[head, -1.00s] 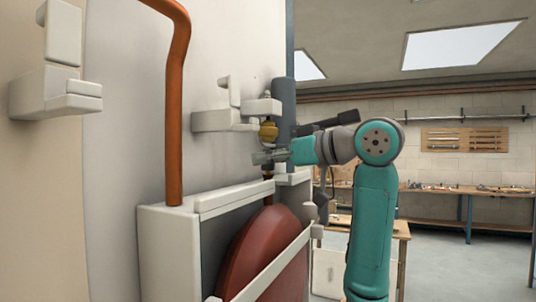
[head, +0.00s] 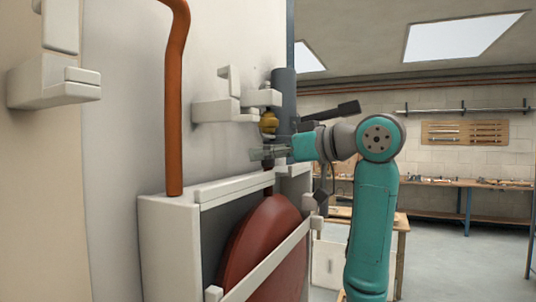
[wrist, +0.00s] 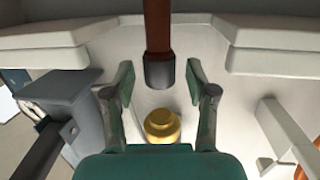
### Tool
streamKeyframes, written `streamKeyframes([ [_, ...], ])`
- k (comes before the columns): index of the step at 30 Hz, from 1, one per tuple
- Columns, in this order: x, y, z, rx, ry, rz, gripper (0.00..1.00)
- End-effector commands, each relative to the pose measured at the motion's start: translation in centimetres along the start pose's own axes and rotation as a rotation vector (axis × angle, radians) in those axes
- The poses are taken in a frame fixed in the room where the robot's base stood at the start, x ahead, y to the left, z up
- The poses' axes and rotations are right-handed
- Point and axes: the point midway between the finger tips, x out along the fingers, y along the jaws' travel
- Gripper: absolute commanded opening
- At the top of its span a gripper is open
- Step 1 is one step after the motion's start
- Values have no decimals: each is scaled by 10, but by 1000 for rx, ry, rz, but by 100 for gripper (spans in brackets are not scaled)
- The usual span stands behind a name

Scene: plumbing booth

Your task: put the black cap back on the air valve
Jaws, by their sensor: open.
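My gripper (head: 264,153) is open in front of the wall, just below a round brass fitting (head: 269,123). In the wrist view my gripper (wrist: 160,80) has its fingers spread on either side of a black cap-like piece (wrist: 160,74), with a gap on each side. This black piece sits on the end of a reddish-brown stem (wrist: 158,28). The brass fitting (wrist: 162,126) is also in the wrist view, nearer my palm and apart from the black piece. In the head view my fingers partly hide the spot. I cannot tell which piece is the air valve.
A red round vessel (head: 262,240) sits in a white frame (head: 168,245) below my gripper. A copper pipe (head: 174,110) runs down the wall on the left. White brackets (head: 222,110) and a grey cylinder (head: 284,92) stand close by. A workbench (head: 480,184) is at the back.

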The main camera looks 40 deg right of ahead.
Motion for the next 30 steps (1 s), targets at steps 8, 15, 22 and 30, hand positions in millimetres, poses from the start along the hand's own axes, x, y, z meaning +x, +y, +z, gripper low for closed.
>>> streamKeyframes([
  [8, -39, 2, -1, -2, 2, 6, 57],
  [15, -85, 2, 0, -1, 1, 6, 57],
  [22, -112, 1, 0, -1, 1, 2, 57],
  [30, -119, 0, 0, 0, 0, 0, 57],
])
